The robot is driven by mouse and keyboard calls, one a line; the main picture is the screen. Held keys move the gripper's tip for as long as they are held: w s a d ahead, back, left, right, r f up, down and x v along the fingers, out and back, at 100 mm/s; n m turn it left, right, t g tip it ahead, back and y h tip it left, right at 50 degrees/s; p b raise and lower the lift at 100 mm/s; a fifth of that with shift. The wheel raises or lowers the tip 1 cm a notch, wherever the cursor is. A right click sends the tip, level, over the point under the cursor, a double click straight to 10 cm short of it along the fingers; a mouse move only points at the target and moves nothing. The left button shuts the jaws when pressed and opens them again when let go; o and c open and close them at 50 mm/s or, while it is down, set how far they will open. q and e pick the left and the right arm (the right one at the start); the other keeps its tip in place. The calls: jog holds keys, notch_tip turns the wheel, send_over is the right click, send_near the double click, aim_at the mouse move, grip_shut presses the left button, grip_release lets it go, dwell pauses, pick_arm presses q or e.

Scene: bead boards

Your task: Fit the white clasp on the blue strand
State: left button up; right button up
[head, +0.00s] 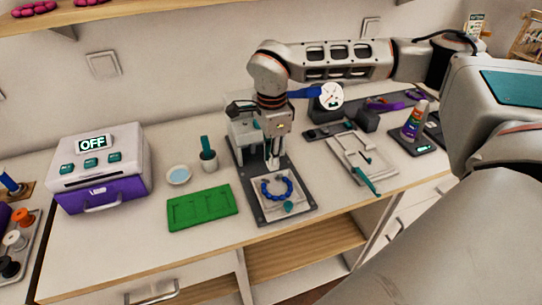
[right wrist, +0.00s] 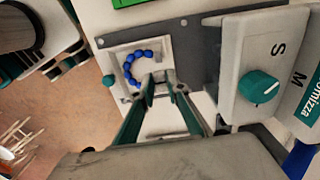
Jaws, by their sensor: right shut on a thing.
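The blue strand (head: 277,197) is a nearly closed ring of round blue beads. It lies on a pale square board, with its open side toward my gripper; it also shows in the right wrist view (right wrist: 128,70). My right gripper (head: 272,162) points down just behind the strand's gap. In the right wrist view its teal fingers (right wrist: 160,80) are closed on a small white piece, which looks like the white clasp (right wrist: 158,76) but is mostly hidden by the fingers. I cannot tell whether it touches the end beads. My left gripper is not in view.
The pale board sits on a dark grey plate (head: 303,207) with a teal knob (head: 289,207) at its front. A green tray (head: 202,207) lies to the left, near a small dish (head: 178,175). A purple-and-white box (head: 98,172) stands further left. A pale tool with a teal handle (head: 362,177) lies right.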

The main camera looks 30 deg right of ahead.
notch_tip(320, 180, down, 3)
jog(key=shift+r+b, duration=0.1)
jog(key=shift+b, duration=0.95)
jog(key=shift+f, duration=1.05)
jog(key=o, duration=1.2)
jog(key=shift+r, duration=0.15)
jog(key=shift+r+p, duration=0.65)
jog(key=shift+r, duration=0.3)
jog(key=shift+r+p, duration=0.65)
jog(key=shift+r, duration=0.1)
jog(key=shift+r+p, duration=1.6)
jog(key=shift+r, duration=0.1)
